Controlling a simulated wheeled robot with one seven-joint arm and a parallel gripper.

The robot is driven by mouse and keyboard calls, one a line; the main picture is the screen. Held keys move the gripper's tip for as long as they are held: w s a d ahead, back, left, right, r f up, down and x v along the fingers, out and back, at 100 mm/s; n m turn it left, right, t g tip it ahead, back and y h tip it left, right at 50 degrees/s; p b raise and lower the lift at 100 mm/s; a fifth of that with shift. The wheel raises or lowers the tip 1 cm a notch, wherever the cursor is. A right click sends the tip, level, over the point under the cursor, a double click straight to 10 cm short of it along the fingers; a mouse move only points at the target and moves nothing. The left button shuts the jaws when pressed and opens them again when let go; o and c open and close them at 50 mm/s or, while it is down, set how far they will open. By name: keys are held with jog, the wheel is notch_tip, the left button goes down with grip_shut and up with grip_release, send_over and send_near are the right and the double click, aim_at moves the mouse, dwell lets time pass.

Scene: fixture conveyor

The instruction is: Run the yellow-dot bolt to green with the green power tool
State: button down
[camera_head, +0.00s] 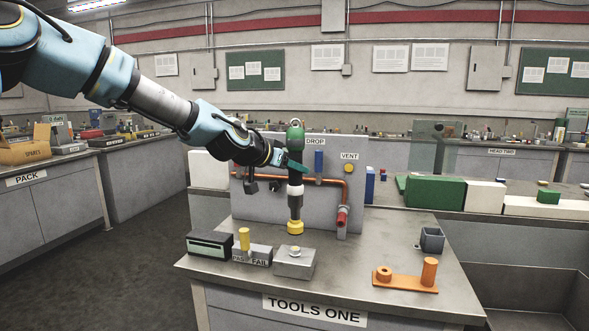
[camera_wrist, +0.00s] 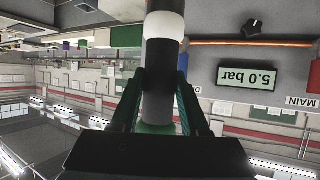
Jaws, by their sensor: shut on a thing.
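My gripper (camera_head: 293,166) is shut on the green power tool (camera_head: 295,205). The tool hangs upright, with a green top, a dark body and a yellow nose pointing down. In the wrist view, my gripper's green fingers (camera_wrist: 160,105) lie on either side of the tool's dark body (camera_wrist: 160,75), with a white band beyond. Below the nose, a grey block (camera_head: 294,266) on the bench carries a pale, short bolt head (camera_head: 295,250). The nose looks a little above it, apart. I cannot make out a yellow dot on the bolt.
A block marked PASS and FAIL (camera_head: 252,256) holds a yellow peg (camera_head: 244,238) beside a dark display box (camera_head: 210,244). Behind are a panel (camera_head: 262,205) and an orange pipe (camera_head: 345,192).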

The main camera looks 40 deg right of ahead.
aim_at(290, 188)
jog(key=shift+f+b, duration=1.9)
jog(key=shift+f, duration=0.4)
jog(key=shift+f+b, duration=0.9)
dwell(2.0)
jog(key=shift+r, duration=0.15)
jog(key=shift+r+p, duration=2.15)
jog(key=shift+r, duration=1.3)
